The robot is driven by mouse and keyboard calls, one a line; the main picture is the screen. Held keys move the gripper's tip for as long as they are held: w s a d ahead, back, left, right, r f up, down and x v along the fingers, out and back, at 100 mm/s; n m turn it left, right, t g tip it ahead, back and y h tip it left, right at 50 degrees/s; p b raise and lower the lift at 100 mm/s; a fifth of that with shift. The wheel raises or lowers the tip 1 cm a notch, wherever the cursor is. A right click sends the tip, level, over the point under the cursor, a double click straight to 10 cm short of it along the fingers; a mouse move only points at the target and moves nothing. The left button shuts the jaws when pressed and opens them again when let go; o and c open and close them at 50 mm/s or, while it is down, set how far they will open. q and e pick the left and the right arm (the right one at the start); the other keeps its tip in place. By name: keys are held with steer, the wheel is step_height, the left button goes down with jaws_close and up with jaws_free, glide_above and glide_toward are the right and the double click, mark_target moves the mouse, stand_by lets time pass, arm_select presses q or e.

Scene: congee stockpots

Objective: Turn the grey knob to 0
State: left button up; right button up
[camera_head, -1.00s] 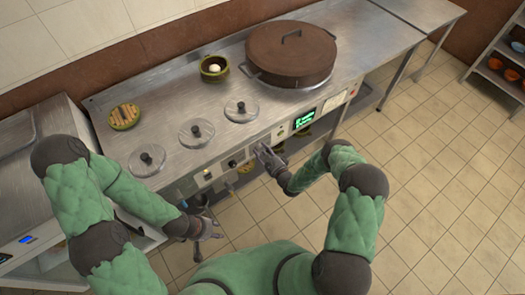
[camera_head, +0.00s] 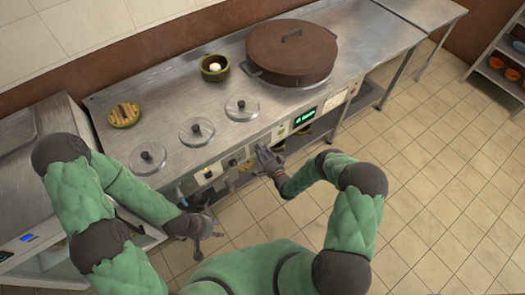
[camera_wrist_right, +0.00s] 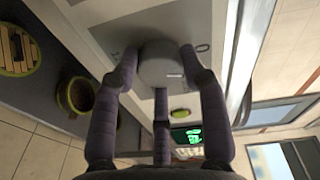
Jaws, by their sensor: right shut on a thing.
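The grey knob (camera_wrist_right: 162,66) is a round cylinder on the pale front panel in the right wrist view. A short white mark shows on its face, and a printed 0 (camera_wrist_right: 203,48) is on the panel to its right. My right gripper (camera_wrist_right: 162,82) has its fingers around the knob, shut on it. In the head view my right gripper (camera_head: 265,157) is against the counter's front panel and hides the knob. My left gripper (camera_head: 207,228) hangs in front of the panel further left, fingers spread, empty.
A lit green display (camera_head: 305,118) is on the front panel right of my right gripper. The tiled floor is clear.

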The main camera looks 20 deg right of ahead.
steer(key=shift+a+n, duration=0.1)
steer(key=shift+n, duration=1.5)
steer(key=o, duration=1.1)
steer(key=shift+a+f, duration=0.1)
steer(key=shift+o, duration=0.2)
steer(key=v, duration=1.2)
steer(key=shift+f, duration=0.2)
